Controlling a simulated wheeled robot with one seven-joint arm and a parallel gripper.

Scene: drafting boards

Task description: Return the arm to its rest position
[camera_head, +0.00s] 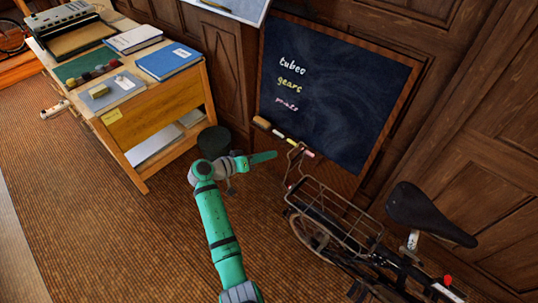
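My arm, teal with grey joints, rises from the bottom of the head view and bends at a joint left of the middle. Beyond the bend it turns right and ends in a tapered teal part, my gripper (264,157) as far as I can make out. Its fingers cannot be told apart, so I cannot see whether it is open or shut. No held object is visible. The end appears in front of the floor and the lower edge of the chalkboard (335,95); the distance between them is unclear.
A wooden desk (165,118) with blue book (168,61), blocks and a typewriter-like machine (65,18) stands at left. A dark round stool (213,141) is behind my arm. A bicycle (430,215) with a rear rack fills the lower right. Carpet (110,235) at lower left is clear.

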